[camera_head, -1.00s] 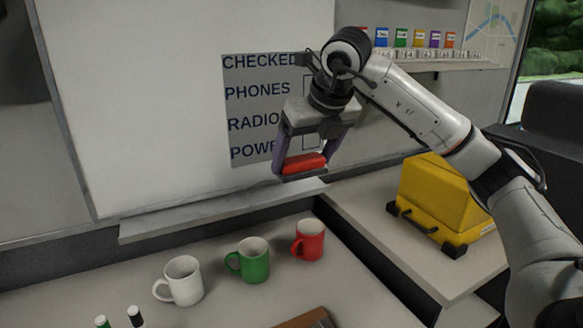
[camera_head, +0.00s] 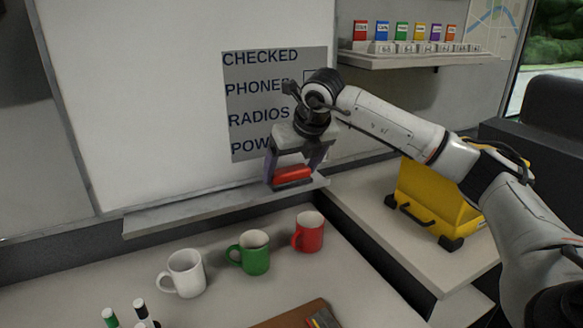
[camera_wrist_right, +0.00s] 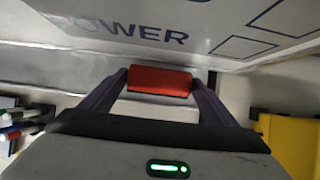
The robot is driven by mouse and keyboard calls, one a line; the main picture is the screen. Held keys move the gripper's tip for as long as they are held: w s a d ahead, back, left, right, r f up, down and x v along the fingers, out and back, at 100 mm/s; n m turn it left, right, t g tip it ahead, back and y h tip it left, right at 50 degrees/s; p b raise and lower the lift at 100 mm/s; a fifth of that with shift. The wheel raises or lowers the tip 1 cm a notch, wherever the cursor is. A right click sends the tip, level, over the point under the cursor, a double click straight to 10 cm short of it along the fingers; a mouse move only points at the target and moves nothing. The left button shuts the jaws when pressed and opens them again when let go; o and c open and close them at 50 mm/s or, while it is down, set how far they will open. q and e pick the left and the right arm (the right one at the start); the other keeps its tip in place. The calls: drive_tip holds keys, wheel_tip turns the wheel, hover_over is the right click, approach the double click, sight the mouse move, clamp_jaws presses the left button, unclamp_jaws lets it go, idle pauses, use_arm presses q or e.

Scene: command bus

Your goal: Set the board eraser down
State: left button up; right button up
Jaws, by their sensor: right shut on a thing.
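The board eraser (camera_head: 292,175) is red on top with a dark lower part. My right gripper (camera_head: 293,178) is shut on it, a finger at each end, near the right end of the whiteboard's ledge (camera_head: 200,209). In the right wrist view the red eraser (camera_wrist_right: 160,80) sits between the two fingers, with the pale ledge (camera_wrist_right: 70,68) around it. I cannot tell whether the eraser touches the ledge. My left gripper is not in view.
White (camera_head: 184,273), green (camera_head: 252,253) and red (camera_head: 309,231) mugs stand on the desk below. Markers (camera_head: 140,308) and a brown board (camera_head: 292,316) are at the front. A yellow case (camera_head: 432,198) is on the right counter. The checklist sheet (camera_head: 262,95) is behind my gripper.

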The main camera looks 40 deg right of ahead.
drive_tip(key=o, duration=0.9)
drive_tip(key=shift+f, duration=0.1)
drive_tip(key=shift+o, duration=0.2)
drive_tip(key=shift+f, duration=0.15)
drive_tip(key=b+v, duration=0.1)
drive_tip(key=v, duration=0.9)
drive_tip(key=shift+d, duration=0.2)
drive_tip(key=shift+s, duration=0.1)
